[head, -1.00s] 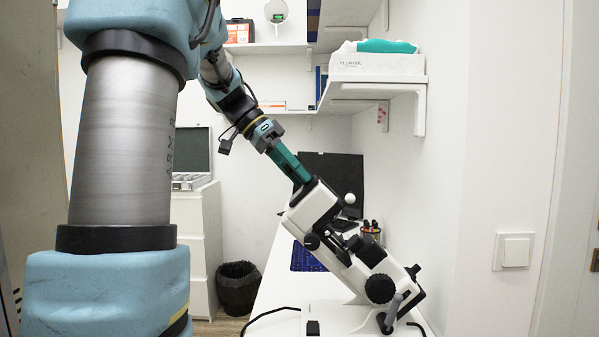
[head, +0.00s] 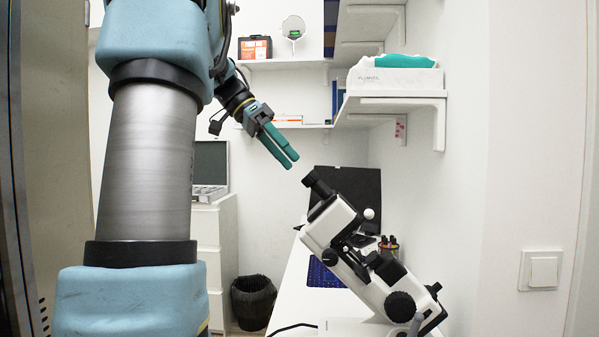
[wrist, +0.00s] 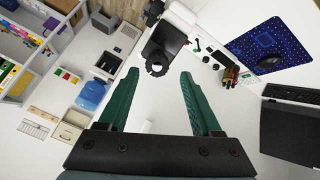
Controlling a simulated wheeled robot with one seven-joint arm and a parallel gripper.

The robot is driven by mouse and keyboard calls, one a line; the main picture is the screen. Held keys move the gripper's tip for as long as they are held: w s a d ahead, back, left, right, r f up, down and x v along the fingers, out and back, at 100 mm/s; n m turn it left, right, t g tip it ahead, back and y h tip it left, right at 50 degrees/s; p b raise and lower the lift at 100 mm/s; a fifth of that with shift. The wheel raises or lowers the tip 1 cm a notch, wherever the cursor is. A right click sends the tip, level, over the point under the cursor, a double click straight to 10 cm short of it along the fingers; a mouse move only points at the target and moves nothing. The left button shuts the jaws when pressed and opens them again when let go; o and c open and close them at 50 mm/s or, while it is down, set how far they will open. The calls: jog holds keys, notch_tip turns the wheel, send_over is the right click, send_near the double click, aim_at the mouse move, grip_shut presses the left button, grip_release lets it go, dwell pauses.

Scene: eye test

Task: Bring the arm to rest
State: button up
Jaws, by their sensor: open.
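My gripper (head: 288,158) is open and empty, its two green fingers pointing down and right, a short way above and left of the microscope's eyepiece. The white and black microscope (head: 345,228) stands tilted on the white table (head: 283,290). In the wrist view my gripper (wrist: 155,80) shows its two fingers spread apart with nothing between them. The microscope (wrist: 170,38) with its dark eyepiece lies beyond the fingertips there, apart from them.
A wall shelf (head: 400,98) with a white box (head: 395,78) hangs at the right. A black bin (head: 253,300) stands beside white drawers (head: 220,255). A pen holder (wrist: 231,76) and blue mat (wrist: 255,45) lie on the table.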

jog(key=shift+w+a+r, duration=0.1)
jog(key=shift+a+r, duration=0.4)
jog(key=shift+f, duration=0.1)
jog(key=s+a+f+n+t+y+p, duration=0.15)
jog(key=f+n, duration=0.25)
jog(key=f, duration=0.4)
jog(key=s+f+n+y+p, duration=0.2)
jog(key=f+n+y+p, duration=0.15)
jog(key=f, duration=0.45)
jog(key=s+a+f+n+y+p, duration=0.1)
jog(key=s+f+n, duration=0.1)
jog(key=s+f, duration=0.3)
jog(key=s+a+f+n+t+y+p, duration=0.1)
jog(key=s+a+f+n+y, duration=0.1)
jog(key=s+f, duration=0.4)
jog(key=shift+a+n+p, duration=0.25)
jog(key=shift+n+p, duration=0.15)
jog(key=shift+n, duration=0.35)
jog(key=shift+t, duration=0.25)
